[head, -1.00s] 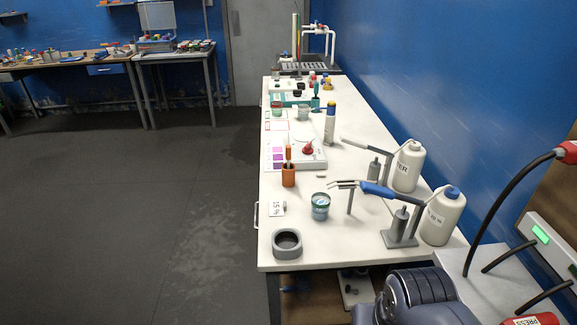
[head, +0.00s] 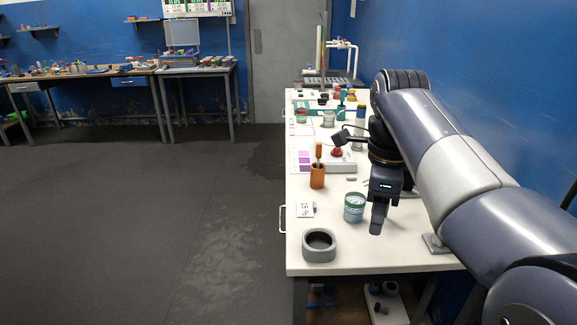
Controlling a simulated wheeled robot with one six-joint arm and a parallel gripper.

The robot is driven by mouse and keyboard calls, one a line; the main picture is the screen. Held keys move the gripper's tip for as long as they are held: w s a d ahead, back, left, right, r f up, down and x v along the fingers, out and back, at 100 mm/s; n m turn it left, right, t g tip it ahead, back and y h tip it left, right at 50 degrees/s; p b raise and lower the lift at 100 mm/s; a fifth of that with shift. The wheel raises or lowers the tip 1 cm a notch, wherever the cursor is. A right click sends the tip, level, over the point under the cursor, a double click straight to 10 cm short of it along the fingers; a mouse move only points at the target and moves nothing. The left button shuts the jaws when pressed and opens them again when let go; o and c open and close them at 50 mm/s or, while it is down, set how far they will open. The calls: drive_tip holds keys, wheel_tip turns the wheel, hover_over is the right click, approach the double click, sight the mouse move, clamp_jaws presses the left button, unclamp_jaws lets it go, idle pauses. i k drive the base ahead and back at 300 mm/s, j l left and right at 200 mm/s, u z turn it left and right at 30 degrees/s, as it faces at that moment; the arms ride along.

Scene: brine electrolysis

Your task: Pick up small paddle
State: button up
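No item in view is plainly recognisable as the small paddle. A thin orange-handled tool (head: 318,152) stands upright in an orange-brown holder (head: 317,177) on the white bench, its lower part hidden. It may be the paddle, but I cannot tell. My gripper (head: 377,226) points down over the bench, just right of a glass jar with a green rim (head: 354,208), and right of the holder. Its fingers are seen edge-on, so their gap does not show. I see nothing held in it.
A grey ring-shaped holder (head: 319,246) sits near the bench's front left corner. A white card (head: 305,210) lies behind it. A grey device with a red knob (head: 341,162) stands beyond the orange-brown holder. My arm hides much of the bench's right side. The floor at left is clear.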

sight(319, 145)
drive_tip(key=i+j+u, duration=0.25)
drive_tip(key=j+u, duration=0.2)
drive_tip(key=i+j+u, duration=0.3)
drive_tip(key=j+u, duration=0.2)
drive_tip(key=i+j+u, duration=0.45)
drive_tip(key=i+j+z, duration=0.2)
drive_tip(key=i, duration=0.25)
drive_tip(key=i+j+z, duration=0.15)
drive_tip(key=i, duration=0.3)
drive_tip(key=i+l+z, duration=0.1)
drive_tip(key=z, duration=0.35)
drive_tip(key=i+z, duration=0.3)
drive_tip(key=z, duration=0.15)
drive_tip(key=i+z, duration=0.2)
drive_tip(key=z, duration=0.25)
drive_tip(key=i+j+z, duration=0.2)
drive_tip(key=z, duration=0.25)
drive_tip(key=i+l+z, duration=0.1)
drive_tip(key=z, duration=0.3)
drive_tip(key=i+z, duration=0.2)
drive_tip(key=z, duration=0.2)
drive_tip(key=i+z, duration=0.2)
drive_tip(key=z, duration=0.2)
drive_tip(key=i+z, duration=0.15)
drive_tip(key=z, duration=0.25)
